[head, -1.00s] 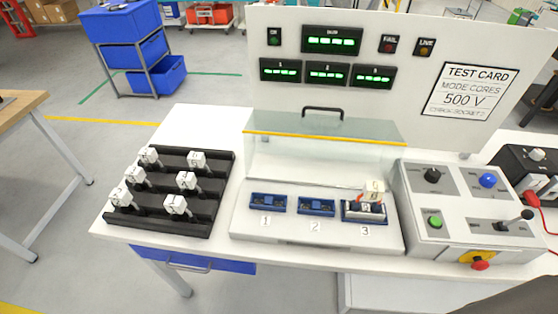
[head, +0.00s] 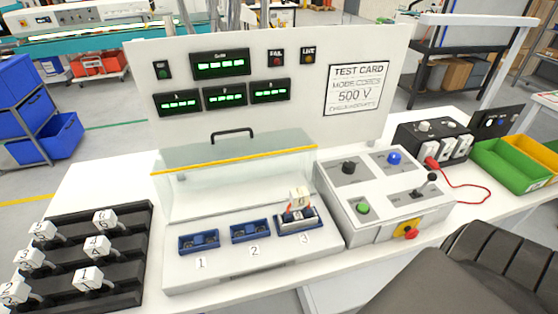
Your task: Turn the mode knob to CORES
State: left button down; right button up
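The black mode knob (head: 348,167) appears to be the one at the back left of the grey control box (head: 340,208); its labels are too small to read. The blue knob (head: 394,158) is to its right. A green button (head: 362,208), a black-tipped lever (head: 431,178) and a red stop knob on yellow (head: 410,232) are on the same box. The test card (head: 356,89) reads MODE CORES, 500 V. Neither gripper's fingers show.
A clear cover with a yellow edge (head: 235,161) stands behind three blue sockets; socket 3 (head: 297,219) holds a numbered plug. A black rack (head: 125,240) of numbered plugs is at left. A black unit with a red cable (head: 434,143) and colored bins (head: 512,165) are at right.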

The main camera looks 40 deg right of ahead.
aim_at(349, 166)
jog(key=z, duration=1.95)
